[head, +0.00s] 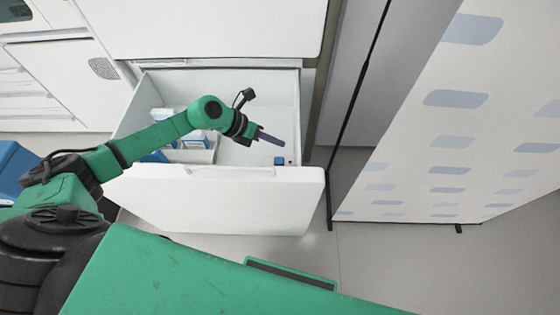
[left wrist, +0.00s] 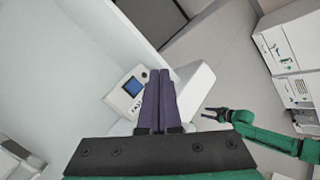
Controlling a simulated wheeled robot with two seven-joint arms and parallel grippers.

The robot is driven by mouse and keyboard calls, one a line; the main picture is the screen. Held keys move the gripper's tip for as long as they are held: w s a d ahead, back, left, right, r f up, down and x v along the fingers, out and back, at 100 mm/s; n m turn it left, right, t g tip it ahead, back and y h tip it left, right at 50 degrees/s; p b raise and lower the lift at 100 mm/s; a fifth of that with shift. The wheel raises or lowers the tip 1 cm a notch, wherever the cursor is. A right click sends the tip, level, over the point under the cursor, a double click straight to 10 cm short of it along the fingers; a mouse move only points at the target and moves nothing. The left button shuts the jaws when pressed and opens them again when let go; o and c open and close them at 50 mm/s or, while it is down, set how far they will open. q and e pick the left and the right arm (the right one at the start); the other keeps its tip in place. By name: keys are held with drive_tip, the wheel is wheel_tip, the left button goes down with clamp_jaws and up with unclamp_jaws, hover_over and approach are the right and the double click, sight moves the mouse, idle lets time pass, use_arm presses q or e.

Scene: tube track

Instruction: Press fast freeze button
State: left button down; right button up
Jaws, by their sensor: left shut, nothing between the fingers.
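A white control panel (left wrist: 118,98) with a small blue screen (left wrist: 133,87) and dark lettering shows in the left wrist view. The fingers hide part of its lettering. A small dark round spot beside the screen may be a button; I cannot read a fast freeze label. In the head view a small blue patch (head: 279,160) shows at the drawer's front wall. My left gripper (head: 272,138) is shut and empty above the open drawer, near that wall. Its fingers (left wrist: 160,72) lie together beside the panel; contact cannot be told. My right gripper (left wrist: 213,113) is small in the left wrist view.
The white drawer (head: 215,200) is pulled out, with a white container (head: 190,155) and blue-and-white items at its left inside. A tall panel with blue patches (head: 440,140) stands at the right. Grey floor (head: 390,260) is clear in front of it.

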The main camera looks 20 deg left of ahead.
sight(276, 161)
use_arm(q)
wheel_tip(276, 161, down, 7)
drive_tip(key=b, duration=0.5)
drive_tip(key=shift+r, duration=0.15)
idle(1.4)
drive_tip(key=shift+f, duration=0.45)
drive_tip(key=shift+f+b, duration=0.45)
drive_tip(key=shift+b, duration=0.15)
idle(0.3)
idle(0.4)
drive_tip(key=shift+r+p, duration=0.85)
drive_tip(key=shift+r, duration=0.05)
